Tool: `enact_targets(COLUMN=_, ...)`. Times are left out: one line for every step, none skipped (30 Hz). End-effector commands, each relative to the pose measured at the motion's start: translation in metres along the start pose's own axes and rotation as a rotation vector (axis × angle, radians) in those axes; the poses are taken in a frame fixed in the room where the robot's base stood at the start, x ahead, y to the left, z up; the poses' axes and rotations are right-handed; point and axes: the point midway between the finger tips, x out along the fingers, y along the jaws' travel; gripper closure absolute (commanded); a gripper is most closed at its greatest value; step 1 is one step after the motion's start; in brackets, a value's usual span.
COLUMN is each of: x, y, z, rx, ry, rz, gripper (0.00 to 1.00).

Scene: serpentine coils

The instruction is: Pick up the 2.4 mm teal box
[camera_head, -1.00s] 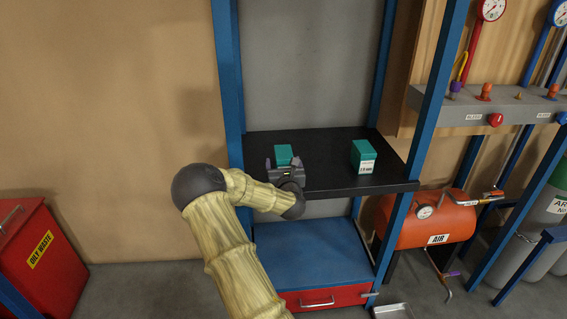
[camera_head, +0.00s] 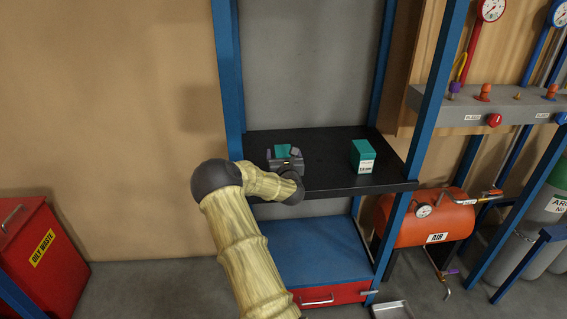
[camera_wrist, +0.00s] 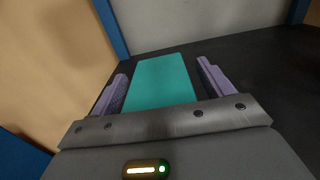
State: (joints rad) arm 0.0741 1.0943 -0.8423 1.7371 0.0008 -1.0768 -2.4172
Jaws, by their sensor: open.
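A teal box (camera_head: 283,150) stands on the black shelf (camera_head: 325,173), at its left part, partly hidden by my gripper (camera_head: 284,156). In the wrist view the teal box (camera_wrist: 163,79) lies between the two purple fingers of my gripper (camera_wrist: 160,82). The fingers are open, one on each side, with a gap showing on the right and a narrower one on the left. Its label is not visible. A second teal box (camera_head: 364,155) with a white label stands upright on the right part of the shelf; its label is too small to read surely.
Blue posts (camera_head: 227,70) frame the shelf at left and right (camera_head: 437,95). A grey panel (camera_head: 305,65) closes the back. A blue lower surface (camera_head: 310,250) lies beneath. The shelf between the two boxes is clear. A red air tank (camera_head: 430,222) stands at the right.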

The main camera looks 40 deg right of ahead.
Motion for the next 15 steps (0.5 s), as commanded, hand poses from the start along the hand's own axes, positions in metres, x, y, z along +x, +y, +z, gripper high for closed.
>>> enact_targets(x=-0.0001, y=0.0001, z=0.0001, rx=0.0, ry=0.0, rz=0.0, gripper=0.2)
enact_targets(x=-0.0001, y=0.0001, z=0.0001, rx=0.0, ry=0.0, rz=0.0, gripper=0.2)
enact_targets(x=-0.0001, y=0.0001, z=0.0001, rx=0.0, ry=0.0, rz=0.0, gripper=0.2)
enact_targets(x=-0.0002, y=0.0001, z=0.0002, rx=0.0, ry=0.0, rz=0.0, gripper=0.2)
enact_targets(x=-0.0002, y=0.0001, z=0.0002, rx=0.0, ry=0.0, rz=0.0, gripper=0.2)
enact_targets(x=-0.0002, y=0.0001, z=0.0002, rx=0.0, ry=0.0, rz=0.0, gripper=0.2)
enact_targets(x=-0.0002, y=0.0001, z=0.0002, rx=0.0, ry=0.0, rz=0.0, gripper=0.2)
enact_targets(x=-0.0002, y=0.0001, z=0.0002, rx=0.0, ry=0.0, rz=0.0, gripper=0.2)
enact_targets(x=-0.0002, y=0.0001, z=0.0002, rx=0.0, ry=0.0, rz=0.0, gripper=0.22)
enact_targets(x=-0.0003, y=0.0001, z=0.0002, rx=0.0, ry=0.0, rz=0.0, gripper=0.28)
enact_targets(x=-0.0003, y=0.0001, z=0.0002, rx=0.0, ry=0.0, rz=0.0, gripper=0.34)
enact_targets(x=-0.0003, y=0.0001, z=0.0002, rx=0.0, ry=0.0, rz=0.0, gripper=0.42)
enact_targets(x=-0.0003, y=0.0001, z=0.0002, rx=0.0, ry=0.0, rz=0.0, gripper=0.47)
enact_targets(x=-0.0003, y=0.0001, z=0.0002, rx=0.0, ry=0.0, rz=0.0, gripper=0.53)
enact_targets(x=-0.0003, y=0.0001, z=0.0002, rx=0.0, ry=0.0, rz=0.0, gripper=0.61)
